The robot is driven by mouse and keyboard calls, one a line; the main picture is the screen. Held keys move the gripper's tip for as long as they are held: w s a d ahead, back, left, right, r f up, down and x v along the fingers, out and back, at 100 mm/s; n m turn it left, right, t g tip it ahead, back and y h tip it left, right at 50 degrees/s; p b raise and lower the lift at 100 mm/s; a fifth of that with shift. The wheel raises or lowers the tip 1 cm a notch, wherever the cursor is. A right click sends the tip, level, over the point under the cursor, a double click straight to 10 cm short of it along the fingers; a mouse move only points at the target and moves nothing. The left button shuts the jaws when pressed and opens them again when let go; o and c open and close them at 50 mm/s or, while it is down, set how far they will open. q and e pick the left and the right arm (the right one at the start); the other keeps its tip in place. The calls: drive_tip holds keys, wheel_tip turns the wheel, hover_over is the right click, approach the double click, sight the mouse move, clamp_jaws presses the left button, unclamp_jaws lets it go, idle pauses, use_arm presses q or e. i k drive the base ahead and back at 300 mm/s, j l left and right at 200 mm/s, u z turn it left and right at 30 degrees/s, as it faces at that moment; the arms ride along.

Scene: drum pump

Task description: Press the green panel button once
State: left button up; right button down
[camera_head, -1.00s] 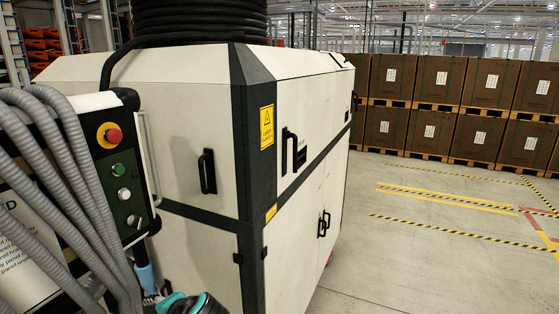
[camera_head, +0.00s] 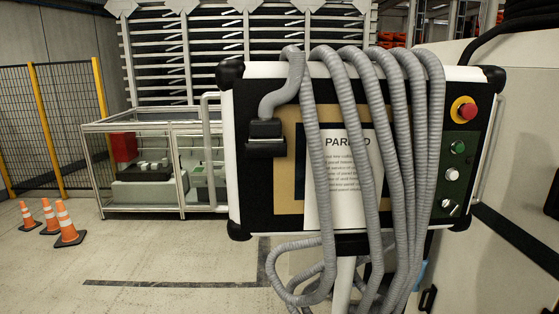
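The control panel (camera_head: 262,180) faces me near the middle of the view, a black board with a white frame on a post. The green button (camera_head: 458,147) is on its right side, below the red emergency knob (camera_head: 467,111) on a yellow plate. A white button (camera_head: 452,174) and a rotary switch (camera_head: 450,206) sit below the green one. Thick grey hoses (camera_head: 388,150) hang over the panel's front, left of the buttons, and partly cover a paper sign (camera_head: 343,160). The green button is uncovered. Neither of my grippers is in view.
A large white machine cabinet (camera_head: 500,262) stands close on the right. Orange cones (camera_head: 66,224) stand on the left floor by a mesh fence (camera_head: 60,110). A framed glass bench (camera_head: 150,208) is behind the panel. The floor at front left is clear.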

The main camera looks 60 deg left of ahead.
sight(459, 148)
drive_tip(key=k+j, duration=0.2)
drive_tip(key=k+j+u, duration=0.15)
drive_tip(key=j, duration=0.25)
drive_tip(key=k+j, duration=0.2)
drive_tip(key=j, duration=0.15)
drive_tip(key=k+j+u, duration=0.15)
drive_tip(key=j, duration=0.15)
drive_tip(key=u, duration=1.35)
drive_tip(key=z, duration=1.3)
